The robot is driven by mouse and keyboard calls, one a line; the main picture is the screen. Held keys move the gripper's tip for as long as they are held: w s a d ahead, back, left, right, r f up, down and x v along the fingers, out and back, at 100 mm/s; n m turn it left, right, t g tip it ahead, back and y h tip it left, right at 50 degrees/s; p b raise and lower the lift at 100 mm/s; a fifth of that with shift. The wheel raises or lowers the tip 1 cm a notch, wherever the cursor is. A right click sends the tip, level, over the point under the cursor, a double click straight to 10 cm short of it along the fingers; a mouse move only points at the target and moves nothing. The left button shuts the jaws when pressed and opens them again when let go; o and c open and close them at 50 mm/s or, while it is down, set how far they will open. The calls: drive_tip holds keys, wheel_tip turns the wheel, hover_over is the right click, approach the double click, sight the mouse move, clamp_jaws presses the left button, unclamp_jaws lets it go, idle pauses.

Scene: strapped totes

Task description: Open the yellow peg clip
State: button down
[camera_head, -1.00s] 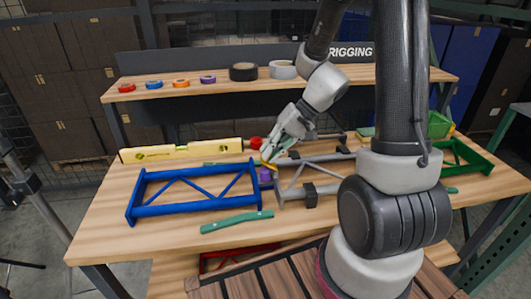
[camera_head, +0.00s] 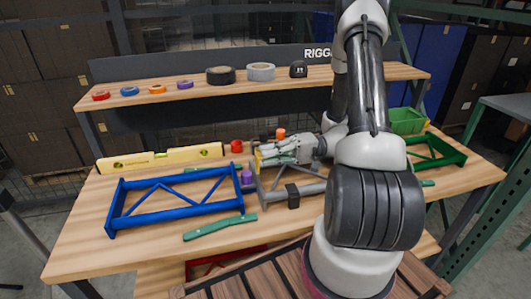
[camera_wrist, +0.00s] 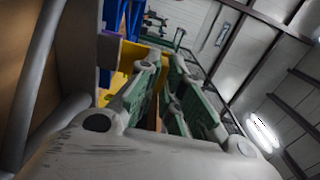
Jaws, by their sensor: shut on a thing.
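The yellow peg clip (camera_head: 257,152) shows in part at the ends of my fingers, near the right end of the blue frame (camera_head: 172,204). My gripper (camera_head: 268,157) lies low and nearly level over the bench, reaching in from the right, and is shut on the clip. In the wrist view, the yellow of the clip (camera_wrist: 130,58) shows past and left of my green-padded fingers (camera_wrist: 160,88). The fingers hide part of it, so I cannot tell whether the clip is open. A purple piece (camera_head: 247,178) is just below it.
A grey frame (camera_head: 292,194) lies under my gripper. A yellow level (camera_head: 160,158), a red piece (camera_head: 236,146) and an orange piece (camera_head: 281,134) are nearby. A green bar (camera_head: 220,226) lies in front. Tape rolls stand on the back shelf (camera_head: 130,100). A green frame (camera_head: 434,155) is at right.

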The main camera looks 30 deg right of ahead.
drive_tip(key=shift+s+d+f+y, duration=0.1)
drive_tip(key=shift+d+f+y, duration=0.25)
drive_tip(key=shift+y, duration=0.45)
drive_tip(key=c, duration=1.6)
unclamp_jaws()
drive_tip(key=shift+o, duration=0.2)
